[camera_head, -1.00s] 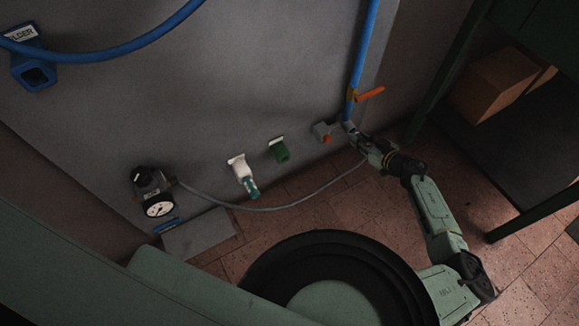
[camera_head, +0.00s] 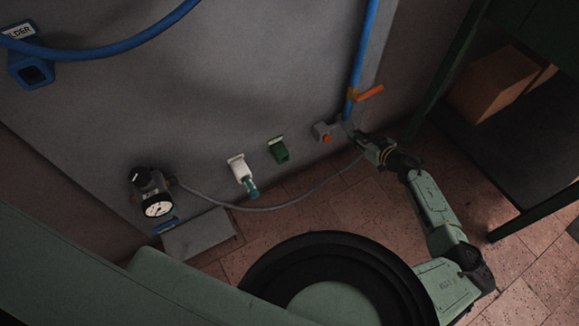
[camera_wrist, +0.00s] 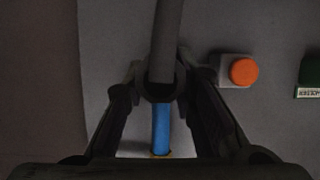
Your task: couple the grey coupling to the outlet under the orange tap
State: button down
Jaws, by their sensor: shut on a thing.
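The orange tap (camera_head: 369,93) is on the blue pipe (camera_head: 361,55) on the wall in the head view. The outlet at the pipe's lower end is small and dark, and I cannot make out its mouth. My gripper (camera_head: 358,136) is just below and right of the pipe's end. In the wrist view my gripper (camera_wrist: 160,85) is shut on the dark grey coupling (camera_wrist: 160,93), with its hose (camera_wrist: 165,40) running up the picture. The blue pipe (camera_wrist: 162,130) shows beyond the coupling. I cannot tell whether coupling and outlet touch.
A grey box with an orange button (camera_head: 327,138) is close left of my gripper. A green fitting (camera_head: 279,150) and a white one (camera_head: 239,168) are farther left. The grey hose (camera_head: 290,204) sags from the gauge (camera_head: 157,208). A dark table frame stands at right.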

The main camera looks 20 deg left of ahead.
jog(key=shift+w+a+r, duration=0.1)
jog(key=shift+a+r, duration=0.15)
jog(key=shift+a, duration=0.3)
dwell(0.4)
jog(key=c, duration=1.7)
grip_release()
jog(key=o, duration=0.5)
jog(key=shift+a, duration=0.15)
jog(key=shift+c, duration=0.2)
jog(key=shift+d+f, duration=0.15)
jog(key=shift+d, duration=0.1)
jog(key=shift+d, duration=0.1)
jog(key=shift+s+d, duration=0.2)
jog(key=shift+d, duration=0.05)
jog(key=v, duration=1.1)
jog(key=shift+s+r, duration=0.15)
jog(key=shift+r, duration=0.05)
